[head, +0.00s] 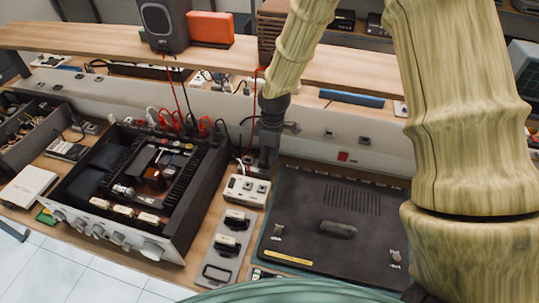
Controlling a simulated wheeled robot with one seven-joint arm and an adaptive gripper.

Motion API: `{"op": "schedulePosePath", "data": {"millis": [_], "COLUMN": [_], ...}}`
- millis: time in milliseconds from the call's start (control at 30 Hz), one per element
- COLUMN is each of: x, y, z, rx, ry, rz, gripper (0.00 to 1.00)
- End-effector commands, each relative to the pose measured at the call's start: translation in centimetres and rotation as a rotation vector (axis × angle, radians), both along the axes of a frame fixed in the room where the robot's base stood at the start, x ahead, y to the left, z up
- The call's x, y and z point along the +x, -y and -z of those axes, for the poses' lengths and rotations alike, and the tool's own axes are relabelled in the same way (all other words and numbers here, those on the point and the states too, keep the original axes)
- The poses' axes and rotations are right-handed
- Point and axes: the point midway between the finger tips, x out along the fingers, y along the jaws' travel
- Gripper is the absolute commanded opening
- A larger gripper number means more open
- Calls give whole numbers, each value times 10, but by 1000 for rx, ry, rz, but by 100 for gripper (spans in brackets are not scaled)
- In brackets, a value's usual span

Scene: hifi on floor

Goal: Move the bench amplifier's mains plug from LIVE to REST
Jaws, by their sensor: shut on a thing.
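The bench amplifier (179,217) stands open-topped on the left of the bench, with its knobbed silver front facing me. My gripper (264,158) points down at the bench just behind a white socket block (246,190), right of the amplifier. It is shut on what appears to be the mains plug, which the dark fingers mostly hide. A white cord (242,166) shows beside the fingertips. In front of the white block is a grey strip (221,256) with black fittings. I cannot read any LIVE or REST marking.
A large black panel with a handle (338,229) lies right of the sockets. Red and black leads (184,95) hang behind the amplifier. A shelf (90,42) with a speaker (163,24) and orange box (210,29) crosses the back. My arm covers the right side.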

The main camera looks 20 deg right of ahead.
Motion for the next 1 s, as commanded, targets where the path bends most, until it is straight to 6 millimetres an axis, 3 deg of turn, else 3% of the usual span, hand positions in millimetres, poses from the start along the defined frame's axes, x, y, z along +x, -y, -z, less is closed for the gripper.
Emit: {"op": "schedulePosePath", "data": {"millis": [733,1000], "x": [0,0], "y": [0,0], "z": [-36,-39], "rx": [1,1], "ry": [1,1], "rz": [0,0], "gripper": [0,0]}}
